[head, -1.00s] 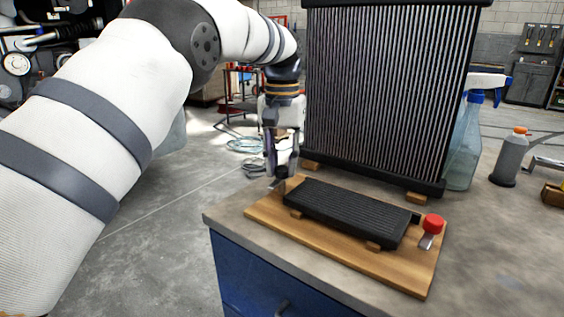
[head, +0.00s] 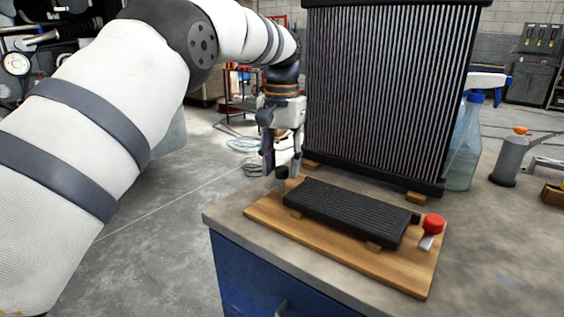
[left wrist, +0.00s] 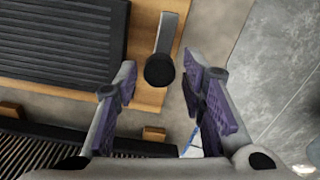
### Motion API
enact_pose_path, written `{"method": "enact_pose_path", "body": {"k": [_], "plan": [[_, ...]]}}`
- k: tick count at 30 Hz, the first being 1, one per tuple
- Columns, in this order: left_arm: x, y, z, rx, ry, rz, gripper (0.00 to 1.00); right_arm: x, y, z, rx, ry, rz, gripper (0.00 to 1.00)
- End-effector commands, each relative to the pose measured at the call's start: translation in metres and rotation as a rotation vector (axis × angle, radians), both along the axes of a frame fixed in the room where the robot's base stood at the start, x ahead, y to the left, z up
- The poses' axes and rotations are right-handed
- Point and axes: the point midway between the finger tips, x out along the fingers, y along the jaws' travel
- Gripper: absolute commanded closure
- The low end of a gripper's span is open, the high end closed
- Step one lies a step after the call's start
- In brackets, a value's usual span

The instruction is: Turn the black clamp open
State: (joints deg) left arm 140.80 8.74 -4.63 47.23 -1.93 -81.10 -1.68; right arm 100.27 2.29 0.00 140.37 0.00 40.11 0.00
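The black clamp is a round black knob (left wrist: 159,70) on a grey metal lever (left wrist: 169,32), at the end of the wooden board (left wrist: 148,99) in the left wrist view. In the head view the knob (head: 282,172) shows low between my fingers, at the board's far left end. My left gripper (head: 281,167) points down over it, open. In the left wrist view the two purple-padded fingers of this gripper (left wrist: 160,78) stand on either side of the knob, with gaps showing. A ribbed black core (head: 350,212) lies on the board. My right gripper is not in view.
A red-knobbed clamp (head: 433,224) sits at the board's right end. A tall finned radiator (head: 390,95) stands close behind the board. A clear bottle (head: 464,145) and a grey bottle (head: 509,160) stand to the right. The workbench's (head: 225,217) left edge is near my gripper.

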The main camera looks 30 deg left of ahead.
Motion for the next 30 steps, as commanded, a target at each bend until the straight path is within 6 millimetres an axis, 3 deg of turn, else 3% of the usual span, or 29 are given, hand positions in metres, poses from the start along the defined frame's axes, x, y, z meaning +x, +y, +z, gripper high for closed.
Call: {"method": "enact_pose_path", "body": {"k": [9,18,24,30], "plan": [[0.0,0.0,0.003,-0.001,-0.002,0.0,0.55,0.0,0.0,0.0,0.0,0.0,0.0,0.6],[0.002,0.0,0.059,0.0,-0.003,0.0,0.55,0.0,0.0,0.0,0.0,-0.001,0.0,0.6],[0.0,0.0,0.073,-0.001,0.001,0.0,0.55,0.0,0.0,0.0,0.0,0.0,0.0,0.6],[0.0,0.0,0.075,-0.001,0.0,0.0,0.55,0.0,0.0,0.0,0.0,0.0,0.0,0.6]]}}
